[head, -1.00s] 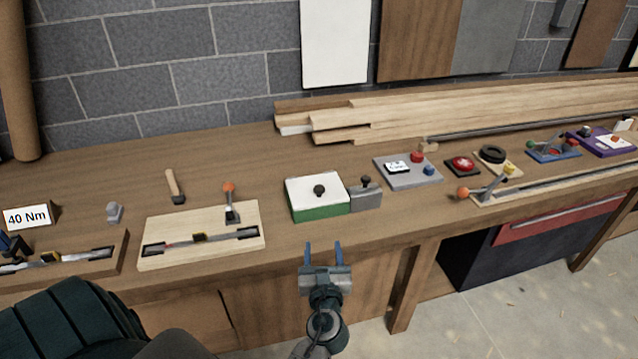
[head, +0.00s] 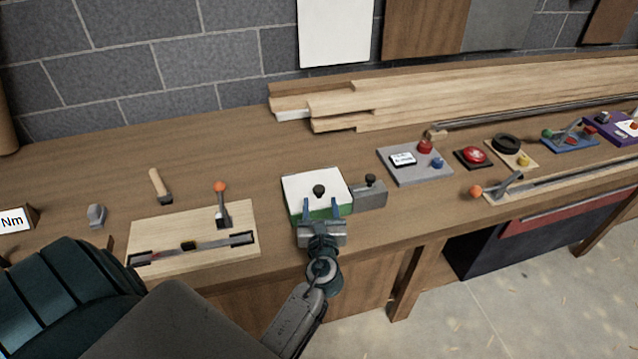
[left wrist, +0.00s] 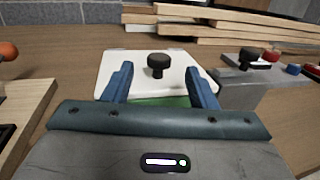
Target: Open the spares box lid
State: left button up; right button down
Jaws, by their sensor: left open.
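The spares box (head: 298,213) is green with a white lid (head: 302,183), which lies shut on it. A black knob (head: 319,190) stands on the lid. My left gripper (head: 320,207) is open at the front of the box, its two blue fingers pointing toward the knob. In the left wrist view the knob (left wrist: 158,65) shows between and beyond the fingertips (left wrist: 160,80), apart from them, with the white lid (left wrist: 120,68) around it. A strip of green box front (left wrist: 160,101) shows between the fingers. My right gripper is not in view.
A grey block with a black knob (head: 370,194) stands against the box's right side. A wooden board with an orange-knobbed lever (head: 221,205) lies to the left. Stacked planks (head: 400,103) lie behind. A grey panel with buttons (head: 414,165) is at the right.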

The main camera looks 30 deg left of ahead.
aim_at(319, 193)
pick_arm(q)
jog(key=p+x, duration=0.1)
jog(key=x, duration=0.3)
jog(key=shift+x, duration=1.2)
jog(key=shift+w+a+f, duration=0.15)
jog(key=shift+a, duration=0.05)
jog(key=shift+w, duration=0.1)
jog(key=c, duration=1.1)
jog(key=shift+p, duration=0.3)
grip_shut()
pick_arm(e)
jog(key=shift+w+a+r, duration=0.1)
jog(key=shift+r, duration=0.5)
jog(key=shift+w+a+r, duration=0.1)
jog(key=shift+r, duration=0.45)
